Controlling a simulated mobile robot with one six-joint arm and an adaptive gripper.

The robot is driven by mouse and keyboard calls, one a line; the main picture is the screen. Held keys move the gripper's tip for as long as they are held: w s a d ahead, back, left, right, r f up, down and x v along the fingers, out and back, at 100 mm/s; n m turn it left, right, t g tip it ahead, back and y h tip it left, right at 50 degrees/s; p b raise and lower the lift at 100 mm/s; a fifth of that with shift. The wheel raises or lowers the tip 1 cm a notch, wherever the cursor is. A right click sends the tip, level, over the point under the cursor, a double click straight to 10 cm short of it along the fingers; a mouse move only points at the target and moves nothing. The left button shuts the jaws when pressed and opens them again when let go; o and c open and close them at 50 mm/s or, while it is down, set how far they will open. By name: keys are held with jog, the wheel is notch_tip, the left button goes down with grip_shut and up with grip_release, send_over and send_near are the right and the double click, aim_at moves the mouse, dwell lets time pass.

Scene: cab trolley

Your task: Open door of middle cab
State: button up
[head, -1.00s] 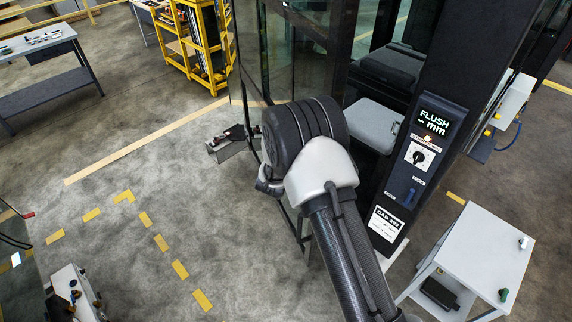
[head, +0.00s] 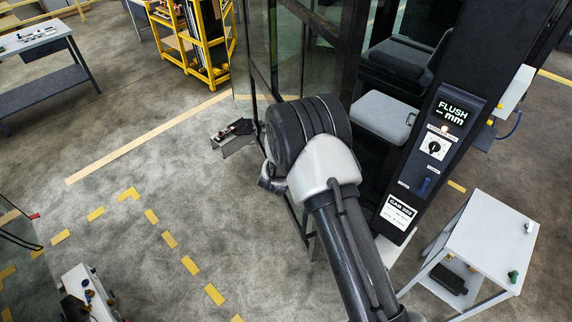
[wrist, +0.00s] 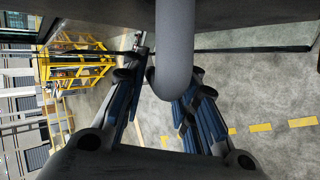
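The cab (head: 447,110) stands at the right in the head view, with a dark post, a "FLUSH -- mm" display and a cab number label. Its glass door panel (head: 300,55) is in a dark frame to the left of the opening, and a seat shows inside. Whether the panel stands ajar is unclear. My arm reaches up to this panel, and my wrist hides my gripper in the head view. In the wrist view my gripper (wrist: 160,80) has its blue-padded fingers apart. A grey rounded bar (wrist: 175,45), apparently the door handle, runs down between them. Contact cannot be told.
A white table (head: 490,240) with small items stands at the lower right. A yellow rack (head: 205,45) and a grey workbench (head: 45,75) stand at the back left. A small grey stand (head: 237,140) is just left of my wrist. The floor at left is mostly clear.

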jog(key=shift+o, duration=0.7)
jog(key=shift+s+a, duration=0.1)
jog(key=shift+a, duration=0.1)
jog(key=shift+f, duration=0.1)
jog(key=v, duration=1.2)
jog(key=shift+c, duration=0.2)
